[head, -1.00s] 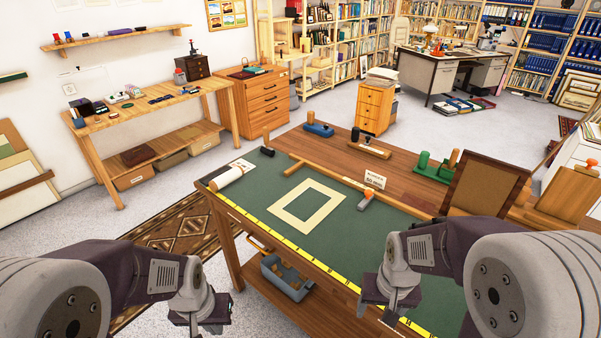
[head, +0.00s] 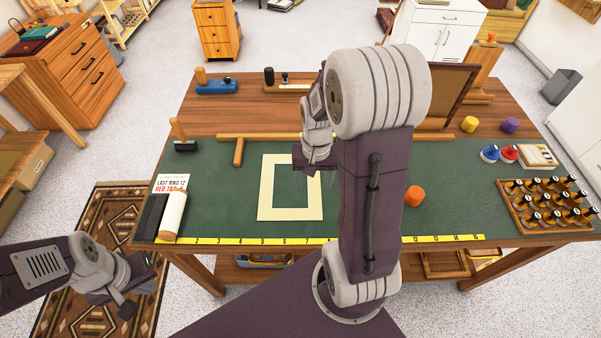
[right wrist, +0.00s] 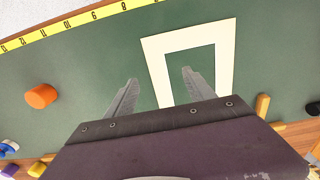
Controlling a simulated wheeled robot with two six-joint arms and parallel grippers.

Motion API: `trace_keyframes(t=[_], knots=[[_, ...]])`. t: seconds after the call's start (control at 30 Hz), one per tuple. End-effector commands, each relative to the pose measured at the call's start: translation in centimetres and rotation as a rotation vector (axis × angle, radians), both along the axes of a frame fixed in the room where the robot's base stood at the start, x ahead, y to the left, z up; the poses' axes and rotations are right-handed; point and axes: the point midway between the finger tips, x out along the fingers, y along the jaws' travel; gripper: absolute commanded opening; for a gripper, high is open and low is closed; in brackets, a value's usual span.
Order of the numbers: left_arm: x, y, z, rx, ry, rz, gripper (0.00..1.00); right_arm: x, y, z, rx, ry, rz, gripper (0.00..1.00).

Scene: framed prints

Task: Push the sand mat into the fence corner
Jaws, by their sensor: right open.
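The sand mat (head: 267,190), a flat cream rectangle with a window, lies on the green table surface. The fence is a long wooden strip (head: 275,136) behind it and a short strip (head: 238,153) to its left. Visible gaps separate the mat from both strips. My right gripper (head: 308,173) is open at the mat's back right in the head view, partly covering it. In the right wrist view its fingers (right wrist: 158,88) are apart, one over the mat (right wrist: 188,37), one beside it. My left gripper (head: 132,292) is off the table's front left; its jaw opening is unclear.
A rolled sheet (head: 173,213) and dark block lie at front left. A dark-headed mallet (head: 184,144) stands near the short strip. An orange block (head: 413,195) sits right of my right arm. A bottle tray (head: 545,205) is far right. Green surface is clear around the mat.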

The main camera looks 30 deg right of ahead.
Motion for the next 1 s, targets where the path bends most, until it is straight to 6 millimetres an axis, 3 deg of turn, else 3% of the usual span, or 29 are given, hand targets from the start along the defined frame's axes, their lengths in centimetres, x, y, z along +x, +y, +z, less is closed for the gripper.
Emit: trace_keyframes(t=[0.43, 0.8, 1.0], knots=[[0.0, 0.0, -0.1, 0.0, 0.0, 0.0, 0.0, -0.2, -0.2, -0.6, 0.001, 0.004, -0.01, 0.63], [0.0, 0.0, -1.0, 0.0, 0.0, 0.0, 0.0, -0.3, -0.2, -6.9, 0.002, 0.005, -0.01, 0.63], [0.0, 0.0, -1.2, 0.0, 0.0, 0.0, 0.0, -0.2, -0.3, -8.7, 0.002, 0.003, -0.01, 0.63]])
